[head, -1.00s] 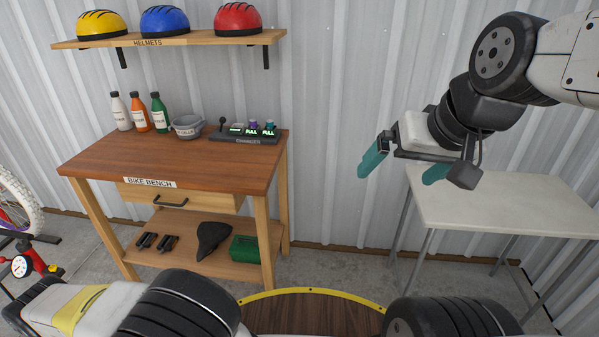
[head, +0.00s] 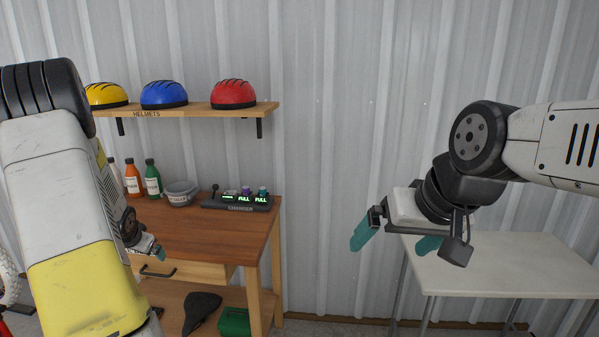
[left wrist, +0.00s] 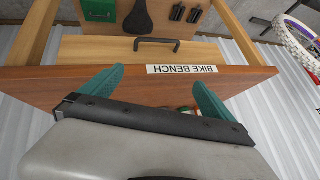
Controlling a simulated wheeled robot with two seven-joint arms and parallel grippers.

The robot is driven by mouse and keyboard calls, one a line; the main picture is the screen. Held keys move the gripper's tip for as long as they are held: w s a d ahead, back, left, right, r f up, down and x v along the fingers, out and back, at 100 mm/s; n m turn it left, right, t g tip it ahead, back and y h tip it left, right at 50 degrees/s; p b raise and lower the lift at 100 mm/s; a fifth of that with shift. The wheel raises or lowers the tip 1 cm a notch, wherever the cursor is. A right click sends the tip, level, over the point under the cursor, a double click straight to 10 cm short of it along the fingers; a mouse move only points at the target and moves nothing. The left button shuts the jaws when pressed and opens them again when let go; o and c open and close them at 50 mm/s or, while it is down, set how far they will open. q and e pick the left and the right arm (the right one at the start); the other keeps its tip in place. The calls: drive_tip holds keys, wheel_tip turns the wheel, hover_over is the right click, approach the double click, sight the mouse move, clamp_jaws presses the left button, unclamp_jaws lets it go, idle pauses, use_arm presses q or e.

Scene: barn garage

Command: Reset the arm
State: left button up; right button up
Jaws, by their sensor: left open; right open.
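My right gripper (head: 394,240) is open and empty, with its teal fingers pointing down in front of the pale table at the right of the head view. My left arm is raised at the left of the head view, and its gripper (head: 150,244) shows small beside the bench, partly hidden by the wrist. In the left wrist view the left gripper (left wrist: 155,90) has its teal fingers wide apart with nothing between them. The edge of the wooden bike bench (left wrist: 100,73) shows beyond the fingers, upside down. Whether they touch the bench I cannot tell.
A shelf (head: 195,112) with yellow, blue and red helmets hangs on the metal wall. Bottles, a grey bowl (head: 181,193) and a charger (head: 237,202) stand on the bench (head: 215,238). The pale table (head: 510,270) is bare. A bicycle wheel (left wrist: 298,40) stands nearby.

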use_arm(q)
drive_tip(key=s+d+r+n+h, duration=0.1)
drive_tip(key=s+d+r, duration=0.2)
drive_tip(key=d+r, duration=0.5)
drive_tip(key=s+d+r, duration=0.3)
drive_tip(key=d+r, duration=0.5)
drive_tip(key=s+d+r+h, duration=0.2)
drive_tip(key=s+d+r, duration=0.1)
drive_tip(key=s+d, duration=0.6)
drive_tip(key=s+d+r+g+h, duration=0.1)
drive_tip(key=s+d+r, duration=0.3)
drive_tip(key=s+d, duration=0.4)
drive_tip(key=shift+s+d+h, duration=0.4)
drive_tip(key=shift+s+h, duration=0.1)
drive_tip(key=shift+s, duration=0.25)
